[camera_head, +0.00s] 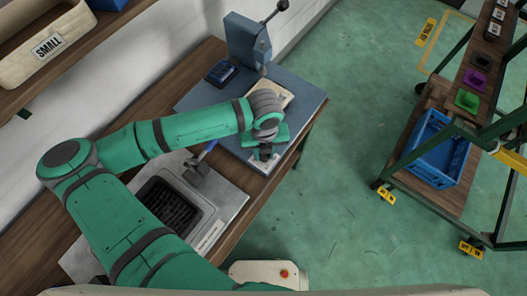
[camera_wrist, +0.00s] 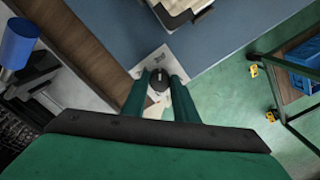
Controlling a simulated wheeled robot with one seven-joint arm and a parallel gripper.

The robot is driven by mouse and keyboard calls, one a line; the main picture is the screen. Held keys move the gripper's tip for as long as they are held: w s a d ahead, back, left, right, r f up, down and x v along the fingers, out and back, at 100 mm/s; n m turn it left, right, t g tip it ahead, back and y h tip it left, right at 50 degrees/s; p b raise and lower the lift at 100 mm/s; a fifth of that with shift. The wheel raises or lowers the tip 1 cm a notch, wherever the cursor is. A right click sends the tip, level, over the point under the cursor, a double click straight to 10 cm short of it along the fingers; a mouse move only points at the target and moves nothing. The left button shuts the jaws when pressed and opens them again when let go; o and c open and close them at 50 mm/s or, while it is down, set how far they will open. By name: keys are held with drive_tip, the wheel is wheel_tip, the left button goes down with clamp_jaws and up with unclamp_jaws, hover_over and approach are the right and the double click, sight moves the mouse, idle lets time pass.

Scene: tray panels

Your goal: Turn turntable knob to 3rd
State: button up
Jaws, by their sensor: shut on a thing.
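The turntable knob (camera_wrist: 158,81) is a small dark round knob with a light mark on it. It sits on a pale label plate (camera_wrist: 151,64) at the corner of the blue-grey base plate, in the wrist view. My gripper (camera_wrist: 160,84) is over the knob, with one green finger on each side, shut on it. In the head view my gripper (camera_head: 265,152) points down at the near corner of the blue-grey plate (camera_head: 226,106), and the wrist hides most of the knob. The marks around the knob are too small to read.
A press with a lever (camera_head: 248,42) stands at the back of the plate, with a pale fixture (camera_head: 274,94) before it. A blue-handled device (camera_head: 197,168) and a dark basin (camera_head: 172,203) lie to the left. A shelf cart with a blue crate (camera_head: 437,148) stands right, across open floor.

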drive_tip(key=o, duration=1.1)
drive_tip(key=shift+c, duration=0.2)
drive_tip(key=shift+r, duration=0.1)
wheel_tip(320, 180, up, 11)
drive_tip(key=shift+a+f, duration=0.1)
drive_tip(key=shift+f, duration=0.15)
